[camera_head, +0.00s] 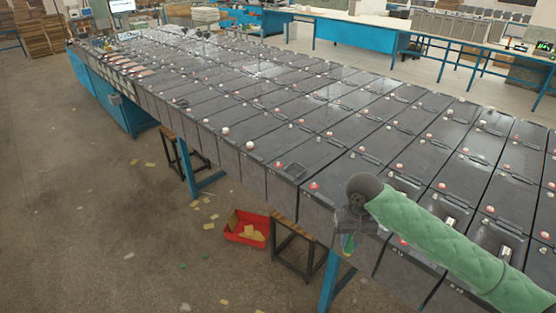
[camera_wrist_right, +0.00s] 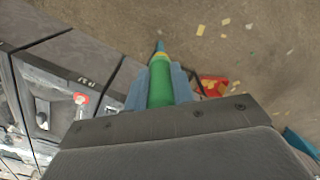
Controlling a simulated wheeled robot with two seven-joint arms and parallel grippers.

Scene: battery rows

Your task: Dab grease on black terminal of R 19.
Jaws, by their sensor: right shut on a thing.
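My right gripper (camera_head: 348,243) hangs at the near edge of the battery rows, beside the front faces of the batteries. It is shut on a green grease tube (camera_wrist_right: 161,88) with a yellow band and a bluish tip. In the right wrist view the tube sits between the two grey-blue fingers, its tip over the floor and apart from any battery. A battery (camera_wrist_right: 50,95) with a red-ringed terminal (camera_wrist_right: 80,99) is to the left there. The front labels are too small to read surely, so I cannot tell which battery is R 19. My left gripper is not in view.
Long rows of dark batteries (camera_head: 262,128) fill the bench, with handles and red or pale terminals on top. A red bin (camera_head: 246,240) and dark stools (camera_head: 297,254) stand on the floor below the edge. Scraps litter the open floor at the left.

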